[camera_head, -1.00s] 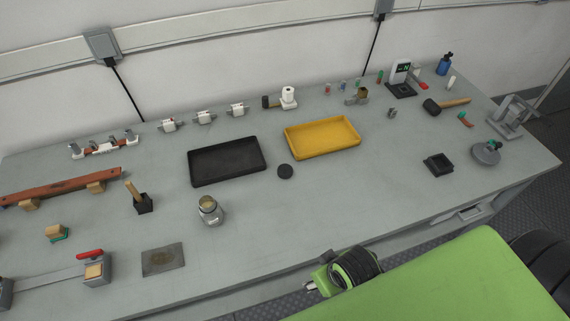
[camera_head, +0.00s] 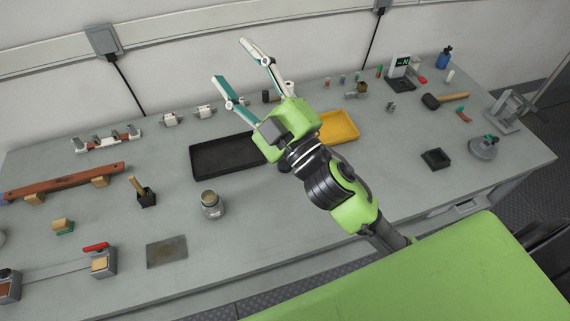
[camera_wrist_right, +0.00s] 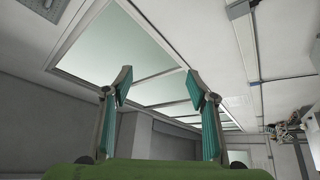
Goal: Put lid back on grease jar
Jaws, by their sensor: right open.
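The grease jar (camera_head: 211,205) stands open and upright on the bench in the head view, with yellowish grease at its mouth. A dark round disc, which looks like the lid (camera_head: 283,168), lies on the bench right of the jar and is mostly hidden by my right wrist. My right gripper (camera_head: 230,60) is raised above the bench, fingers spread toward the back wall. In the right wrist view the gripper (camera_wrist_right: 158,72) is open and empty, facing the ceiling and wall. My left gripper is not in view.
A black tray (camera_head: 202,174) lies behind the jar, and a yellow tray (camera_head: 340,138) is partly hidden by my right arm. A flat grey plate (camera_head: 167,252) and a dark holder with a wooden-handled tool (camera_head: 146,198) are left of the jar. The bench front right of the jar is clear.

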